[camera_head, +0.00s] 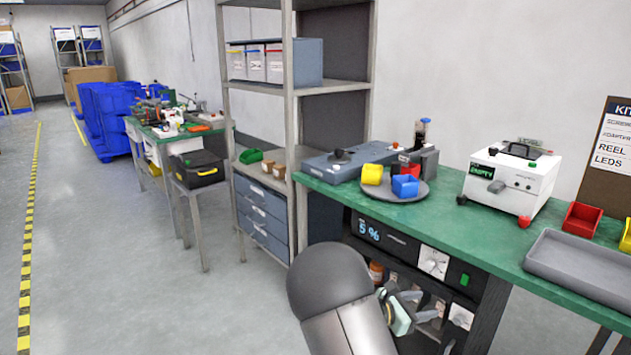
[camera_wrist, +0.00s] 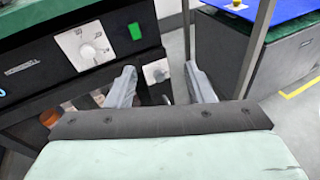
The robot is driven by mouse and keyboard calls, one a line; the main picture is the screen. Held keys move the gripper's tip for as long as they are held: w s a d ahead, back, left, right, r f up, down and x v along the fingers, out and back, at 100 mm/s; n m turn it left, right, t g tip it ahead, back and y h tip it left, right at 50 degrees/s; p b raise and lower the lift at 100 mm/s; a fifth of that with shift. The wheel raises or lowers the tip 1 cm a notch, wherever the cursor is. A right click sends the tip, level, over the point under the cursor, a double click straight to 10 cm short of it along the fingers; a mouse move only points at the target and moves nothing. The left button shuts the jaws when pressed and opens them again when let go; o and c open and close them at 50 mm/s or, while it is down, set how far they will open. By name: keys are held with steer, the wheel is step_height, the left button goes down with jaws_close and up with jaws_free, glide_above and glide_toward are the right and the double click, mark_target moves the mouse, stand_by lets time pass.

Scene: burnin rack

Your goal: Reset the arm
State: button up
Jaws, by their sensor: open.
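My arm reaches up from the bottom of the head view, low in front of the green workbench. My gripper (camera_head: 428,306) is at the front of the black cabinet under the bench, partly hidden by my own arm. In the wrist view my gripper (camera_wrist: 162,88) shows two grey fingers spread apart with nothing between them. Behind the fingers are the cabinet's lower right panel with a small white dial plate (camera_wrist: 156,72) and the gap beside the bench. I cannot tell whether a finger touches the cabinet.
The black cabinet (camera_head: 398,240) has a "5 %" display, a dial and a green button. The green bench (camera_head: 450,220) above holds a white tester (camera_head: 512,182), a round tray with yellow and blue bins, and a grey tray (camera_head: 580,265). A shelf rack (camera_head: 290,120) stands left. The floor aisle (camera_head: 110,200) is clear.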

steer(key=s+r+m+g+y+p, duration=0.3)
steer(key=s+r+m+g, duration=0.3)
steer(key=s, duration=0.4)
steer(key=s+a+r+m+y+p, duration=0.4)
steer(key=s+a+r+m+y, duration=0.2)
steer(key=s, duration=0.5)
steer(key=s+a+r+m+t+y+p, duration=0.1)
steer(key=s+a+r+m+y+p, duration=0.3)
steer(key=s, duration=0.7)
steer(key=a+r+m+y, duration=0.2)
steer(key=a+m, duration=0.2)
steer(key=shift+a+r, duration=0.15)
steer(key=shift+r, duration=0.15)
